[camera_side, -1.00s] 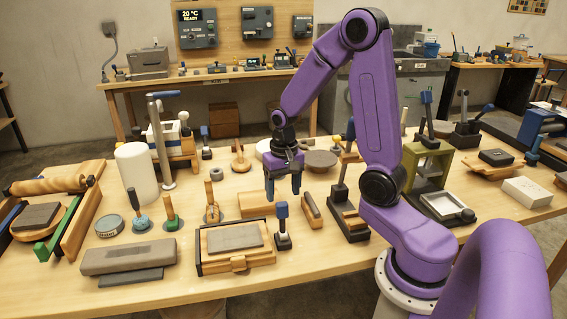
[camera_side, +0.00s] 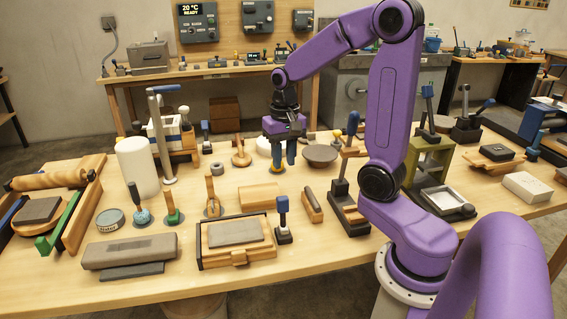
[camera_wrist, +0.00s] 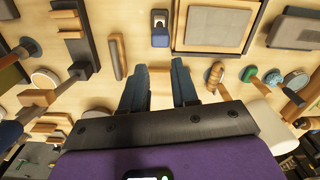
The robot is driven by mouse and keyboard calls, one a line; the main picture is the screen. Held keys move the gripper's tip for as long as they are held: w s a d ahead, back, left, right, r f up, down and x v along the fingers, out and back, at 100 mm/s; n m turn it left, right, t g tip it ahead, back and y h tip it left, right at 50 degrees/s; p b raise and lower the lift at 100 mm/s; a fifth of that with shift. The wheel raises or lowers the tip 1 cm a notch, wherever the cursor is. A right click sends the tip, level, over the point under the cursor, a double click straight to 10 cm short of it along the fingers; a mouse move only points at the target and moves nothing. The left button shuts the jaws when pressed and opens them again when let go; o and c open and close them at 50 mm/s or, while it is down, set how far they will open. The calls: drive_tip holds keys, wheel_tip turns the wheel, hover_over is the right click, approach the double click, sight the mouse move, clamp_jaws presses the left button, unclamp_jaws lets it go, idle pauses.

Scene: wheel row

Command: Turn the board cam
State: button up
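I cannot tell for certain which piece is the board cam. Upright handles on round bases stand left of centre: a wooden one (camera_side: 212,198), a green-based one (camera_side: 172,208) and a blue one (camera_side: 140,209). Another wooden handle on a disc (camera_side: 240,154) stands farther back. My gripper (camera_side: 284,164) points down beyond the plain wooden block (camera_side: 260,196), fingers apart with nothing seen held. In the wrist view my gripper (camera_wrist: 158,66) is open, the block between its fingers in the picture. A small orange and blue piece shows by the fingertips, mostly hidden.
A framed grey board (camera_side: 236,233) and a blue-topped post (camera_side: 283,218) stand in front. A wooden bar (camera_side: 312,207) and a dark upright stand (camera_side: 345,200) are to the right. A dark bowl (camera_side: 320,154) is close to the gripper's right.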

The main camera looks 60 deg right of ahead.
drive_tip(key=shift+w+d+n, duration=0.25)
drive_tip(key=shift+n, duration=0.05)
clamp_jaws()
drive_tip(key=w+d+f+n+g+y, duration=0.25)
drive_tip(key=w+d+n, duration=0.45)
drive_tip(key=n, duration=0.6)
approach(283, 214)
drive_tip(key=w+d+f, duration=0.2)
drive_tip(key=d+f, duration=0.1)
drive_tip(key=shift+s+a+f+t+y, duration=0.25)
drive_tip(key=shift+s+a+f, duration=0.1)
drive_tip(key=shift+s+a, duration=0.15)
